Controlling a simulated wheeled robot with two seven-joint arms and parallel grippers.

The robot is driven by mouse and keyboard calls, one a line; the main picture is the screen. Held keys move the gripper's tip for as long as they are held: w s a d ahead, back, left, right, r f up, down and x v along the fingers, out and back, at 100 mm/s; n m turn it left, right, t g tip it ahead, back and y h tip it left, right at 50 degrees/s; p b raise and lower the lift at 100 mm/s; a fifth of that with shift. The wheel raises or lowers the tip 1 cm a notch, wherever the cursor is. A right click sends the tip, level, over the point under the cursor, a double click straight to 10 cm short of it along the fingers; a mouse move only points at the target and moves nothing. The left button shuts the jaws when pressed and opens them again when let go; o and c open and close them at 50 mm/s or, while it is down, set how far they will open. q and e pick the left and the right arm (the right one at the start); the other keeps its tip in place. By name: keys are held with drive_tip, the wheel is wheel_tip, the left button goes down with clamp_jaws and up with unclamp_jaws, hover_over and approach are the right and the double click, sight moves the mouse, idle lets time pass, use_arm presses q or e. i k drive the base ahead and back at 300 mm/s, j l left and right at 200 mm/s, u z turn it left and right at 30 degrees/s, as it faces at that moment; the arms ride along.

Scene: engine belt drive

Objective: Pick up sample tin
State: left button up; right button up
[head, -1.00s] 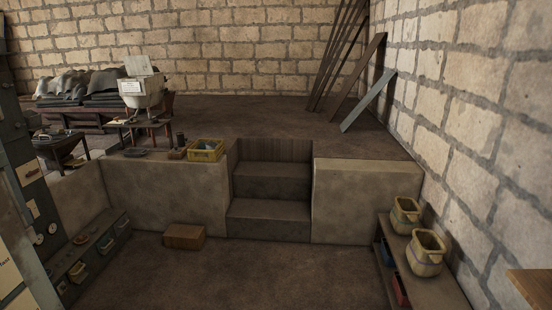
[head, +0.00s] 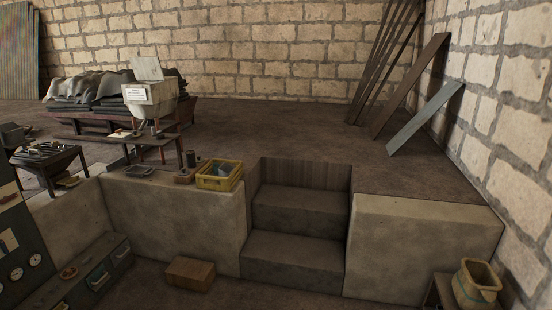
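I cannot pick out the sample tin for certain. A small dark upright cylinder (head: 190,159) stands on the raised ledge, left of the steps, and could be a tin, but it is too small to tell. Beside it is a yellow crate (head: 219,176) with things inside. A small table (head: 45,156) at the far left holds several small items that I cannot make out. Neither of my grippers is in view.
Steps (head: 294,258) lead up to the raised floor, between pale block walls. A wooden box (head: 190,273) lies on the lower floor before the left wall. A low drawer bench (head: 86,283) stands left, a basket (head: 477,284) right. Planks (head: 425,118) lean at the back right.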

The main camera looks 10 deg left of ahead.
sight(191, 158)
drive_tip(key=i+j+u, duration=0.15)
drive_tip(key=i+u, duration=0.3)
drive_tip(key=i, duration=0.15)
drive_tip(key=i+u, duration=0.4)
drive_tip(key=i, duration=0.2)
drive_tip(key=i+l+u, duration=0.25)
drive_tip(key=i+u, duration=0.2)
drive_tip(key=i, duration=0.15)
